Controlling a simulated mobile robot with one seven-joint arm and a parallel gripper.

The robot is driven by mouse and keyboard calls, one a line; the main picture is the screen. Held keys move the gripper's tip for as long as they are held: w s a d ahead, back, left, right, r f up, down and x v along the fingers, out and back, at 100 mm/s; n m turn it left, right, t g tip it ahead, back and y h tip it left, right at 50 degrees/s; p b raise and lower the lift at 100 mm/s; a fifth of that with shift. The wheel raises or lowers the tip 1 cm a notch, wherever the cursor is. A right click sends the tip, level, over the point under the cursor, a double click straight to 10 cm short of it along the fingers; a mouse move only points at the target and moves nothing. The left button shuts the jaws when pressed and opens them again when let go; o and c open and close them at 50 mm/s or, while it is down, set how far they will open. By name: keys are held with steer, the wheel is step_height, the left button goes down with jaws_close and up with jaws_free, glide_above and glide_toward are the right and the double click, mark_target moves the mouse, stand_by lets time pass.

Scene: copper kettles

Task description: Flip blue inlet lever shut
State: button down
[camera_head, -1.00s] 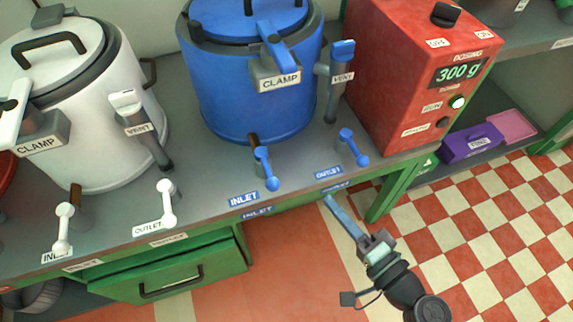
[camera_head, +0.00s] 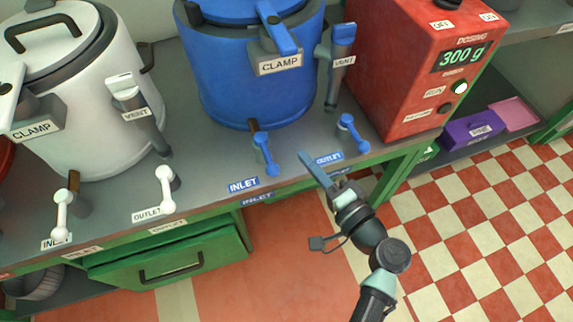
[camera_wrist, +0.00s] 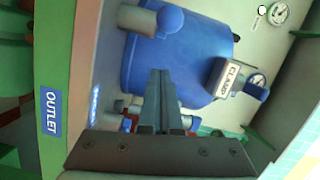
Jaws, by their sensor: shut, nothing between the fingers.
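The blue inlet lever (camera_head: 265,155) sits on the bench edge below the blue kettle (camera_head: 250,80), pointing toward the front, above the blue INLET label (camera_head: 243,185). The blue outlet lever (camera_head: 352,132) stands to its right. My gripper (camera_head: 303,155) is shut and empty, its long fingers between the two levers at the front edge, near the OUTLET label (camera_head: 328,158). It appears apart from both levers. In the wrist view the shut fingers (camera_wrist: 158,75) point toward the blue kettle (camera_wrist: 185,55). A round blue lever end (camera_wrist: 170,18) shows there; which lever it is, I cannot tell.
A red dosing box (camera_head: 415,75) stands right of the blue kettle. A white kettle (camera_head: 85,110) with white levers is at the left. A green drawer (camera_head: 175,260) juts out below the bench. The floor in front is clear.

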mark_target(266, 153)
steer(key=a, duration=0.4)
steer(key=shift+a+f, duration=0.2)
steer(key=shift+f, duration=0.2)
